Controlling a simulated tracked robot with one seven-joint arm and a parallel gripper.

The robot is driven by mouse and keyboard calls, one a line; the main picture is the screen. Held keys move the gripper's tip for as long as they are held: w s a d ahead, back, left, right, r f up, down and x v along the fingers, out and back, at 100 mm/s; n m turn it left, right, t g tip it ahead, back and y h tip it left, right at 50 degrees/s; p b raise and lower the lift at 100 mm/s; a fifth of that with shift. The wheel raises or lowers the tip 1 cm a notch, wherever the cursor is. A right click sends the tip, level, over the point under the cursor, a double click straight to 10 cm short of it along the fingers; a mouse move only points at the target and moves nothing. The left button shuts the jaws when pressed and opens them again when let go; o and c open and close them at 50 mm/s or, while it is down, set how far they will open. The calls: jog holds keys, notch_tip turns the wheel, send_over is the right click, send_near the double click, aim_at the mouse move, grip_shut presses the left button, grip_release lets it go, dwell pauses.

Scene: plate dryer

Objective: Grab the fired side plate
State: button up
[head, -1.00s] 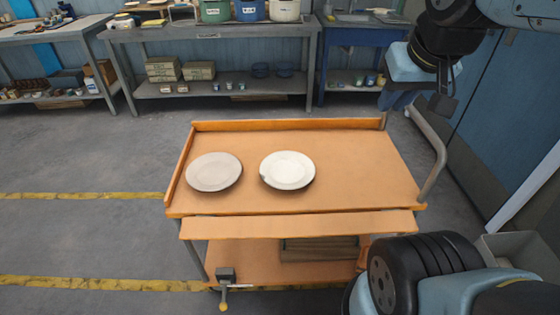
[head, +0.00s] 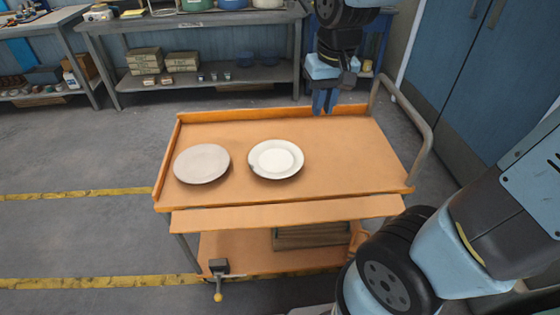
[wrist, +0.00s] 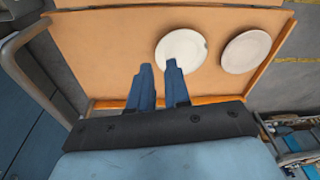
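Two round plates lie flat and apart on an orange cart top (head: 350,160). The right one in the head view is a bright white, glossy plate (head: 276,159) with a small dark mark on its left rim; it also shows in the wrist view (wrist: 183,50). The left one is a duller, greyish matte plate (head: 201,164), also in the wrist view (wrist: 246,51). The glossy one looks like the fired plate. My gripper (head: 325,111) hangs above the cart's back edge, right of and behind the white plate. Its blue fingers (wrist: 158,67) are apart with nothing between them.
The cart has a raised lip (head: 235,115) along its back and left sides and a grey handle (head: 408,112) at the right. A shelved workbench (head: 200,92) stands behind. The cart top right of the plates is clear.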

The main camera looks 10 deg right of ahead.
aim_at(263, 174)
jog(key=w+a+f+n+h, duration=0.1)
jog(key=a+f+h, duration=0.2)
jog(key=a+f, duration=0.2)
jog(key=a+f+n+h, duration=0.2)
jog(key=a+f, duration=0.4)
jog(key=f, duration=0.5)
jog(key=w+a+f+n+h, duration=0.1)
jog(key=a+f+h, duration=0.3)
jog(key=a+f, duration=0.2)
jog(key=shift+w+a+f+n+h, duration=0.1)
jog(key=shift+w+f+n+h, duration=0.1)
jog(key=shift+f, duration=0.5)
jog(key=shift+w+f+n+h, duration=0.1)
jog(key=shift+w+f+n, duration=0.1)
jog(key=shift+f, duration=0.5)
jog(key=a+t, duration=0.1)
jog(key=a+f+n+t+h, duration=0.1)
jog(key=a+t, duration=0.1)
jog(key=a+f+t+h, duration=0.1)
jog(key=a+t, duration=0.1)
jog(key=shift+s+n, duration=0.3)
jog(key=shift+n, duration=0.1)
jog(key=shift+n+t, duration=0.3)
jog(key=shift+t, duration=0.5)
jog(key=x, duration=1.2)
jog(key=shift+w+a, duration=0.1)
jog(key=shift+w, duration=0.25)
jog(key=shift+c, duration=0.2)
jog(key=shift+f, duration=0.1)
grip_shut()
